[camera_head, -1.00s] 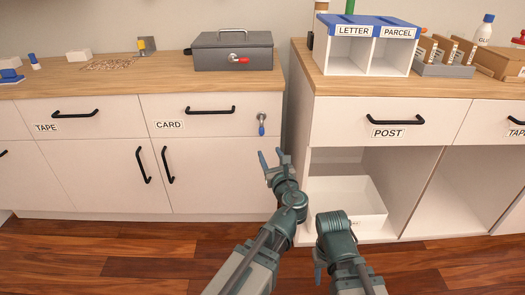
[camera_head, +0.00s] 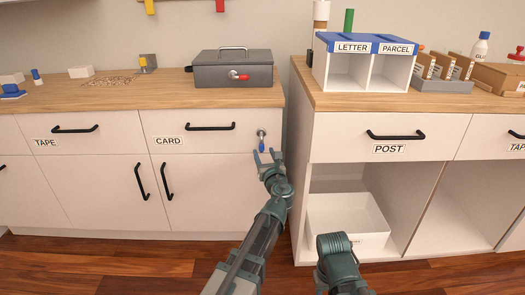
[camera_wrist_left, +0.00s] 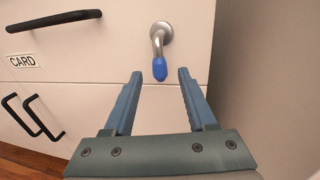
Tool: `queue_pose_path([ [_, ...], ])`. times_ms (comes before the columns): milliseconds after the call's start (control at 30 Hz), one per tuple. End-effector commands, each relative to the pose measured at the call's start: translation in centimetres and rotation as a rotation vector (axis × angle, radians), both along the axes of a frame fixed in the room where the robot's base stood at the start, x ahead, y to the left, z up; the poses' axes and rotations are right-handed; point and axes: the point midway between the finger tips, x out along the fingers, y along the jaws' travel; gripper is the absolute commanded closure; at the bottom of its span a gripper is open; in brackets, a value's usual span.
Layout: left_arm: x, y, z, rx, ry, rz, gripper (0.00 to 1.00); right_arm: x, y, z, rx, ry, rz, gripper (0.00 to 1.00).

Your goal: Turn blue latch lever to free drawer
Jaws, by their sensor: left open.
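The blue latch lever (camera_head: 262,143) is on the right end of the CARD drawer front (camera_head: 195,130). It has a round metal base and a blue tip pointing down. In the left wrist view the lever (camera_wrist_left: 159,67) hangs just beyond the fingertips, its blue tip centred between them. My left gripper (camera_head: 267,157) is open and empty, just below the lever; its two fingers (camera_wrist_left: 158,78) flank the space under the blue tip. The CARD drawer is shut. My right arm (camera_head: 338,262) shows low in the head view, but its fingertips cannot be seen.
A grey cash box (camera_head: 235,72) with a red lever stands on the left cabinet top. A gap separates the left cabinet from the right one, which has a POST drawer (camera_head: 350,148) and an open bay with a white bin (camera_head: 350,240).

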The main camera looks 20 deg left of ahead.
Motion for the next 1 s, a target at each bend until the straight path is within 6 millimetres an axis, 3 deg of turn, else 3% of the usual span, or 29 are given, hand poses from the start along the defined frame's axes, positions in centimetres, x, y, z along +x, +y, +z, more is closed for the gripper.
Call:
queue_pose_path([
  [233, 2.4, 1.2, 0.0, 0.0, 0.0, 0.0, 0.43, 0.0, 0.0, 0.0, 0.0, 0.0, 0.0, 0.5],
  [633, 2.6, 1.4, 0.0, 0.0, 0.0, 0.0, 0.45, 0.0, 0.0, 0.0, 0.0, 0.0, 0.0, 0.5],
  [933, 2.6, 1.4, 0.0, 0.0, 0.0, 0.0, 0.99, 0.0, 0.0, 0.0, 0.0, 0.0, 0.0, 0.5],
  [1000, 2.6, 1.4, 0.0, 0.0, 0.0, 0.0, 1.0, 0.0, 0.0, 0.0, 0.0, 0.0, 0.0, 0.5],
])
